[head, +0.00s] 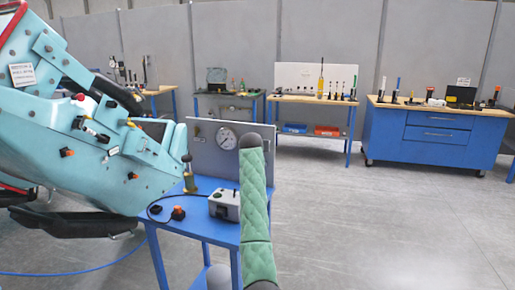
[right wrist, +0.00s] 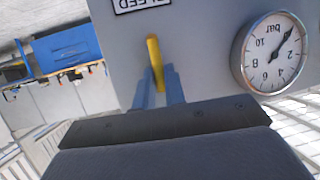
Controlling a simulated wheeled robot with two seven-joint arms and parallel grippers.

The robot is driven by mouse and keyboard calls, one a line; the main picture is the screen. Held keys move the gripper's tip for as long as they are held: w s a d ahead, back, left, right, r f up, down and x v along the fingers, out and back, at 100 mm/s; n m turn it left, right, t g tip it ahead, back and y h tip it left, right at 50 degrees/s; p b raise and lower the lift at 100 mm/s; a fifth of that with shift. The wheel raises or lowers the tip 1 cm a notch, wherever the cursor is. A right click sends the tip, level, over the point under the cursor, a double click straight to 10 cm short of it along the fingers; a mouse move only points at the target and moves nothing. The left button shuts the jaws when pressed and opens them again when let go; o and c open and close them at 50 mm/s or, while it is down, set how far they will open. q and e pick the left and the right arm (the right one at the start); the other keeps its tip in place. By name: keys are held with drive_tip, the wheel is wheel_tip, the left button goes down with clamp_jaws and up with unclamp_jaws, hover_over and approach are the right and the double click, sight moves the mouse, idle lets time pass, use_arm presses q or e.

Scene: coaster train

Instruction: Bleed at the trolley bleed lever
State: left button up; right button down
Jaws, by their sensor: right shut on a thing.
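In the head view the gauge (head: 227,138) and panel (head: 200,150) stand on the blue trolley (head: 190,222). My green-padded arm hides the lever and right gripper there. My left gripper is not in view.
A grey control box (head: 225,206), a brass fitting (head: 189,181) and a cable are on the trolley. The teal coaster car (head: 60,155) is close on the left. Workbenches (head: 312,98) and a blue cabinet (head: 425,135) line the back wall. The floor at right is clear.

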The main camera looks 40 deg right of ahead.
drive_tip(key=shift+f, duration=0.1)
drive_tip(key=c, duration=1.7)
unclamp_jaws()
drive_tip(key=shift+c, duration=0.2)
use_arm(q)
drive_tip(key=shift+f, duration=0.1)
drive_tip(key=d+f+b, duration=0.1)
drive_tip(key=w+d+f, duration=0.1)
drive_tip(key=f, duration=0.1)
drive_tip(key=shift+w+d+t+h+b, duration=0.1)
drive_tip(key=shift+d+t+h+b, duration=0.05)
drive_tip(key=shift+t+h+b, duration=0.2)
use_arm(e)
drive_tip(key=v, duration=0.8)
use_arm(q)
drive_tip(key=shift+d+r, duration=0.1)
use_arm(e)
drive_tip(key=shift+w, duration=0.15)
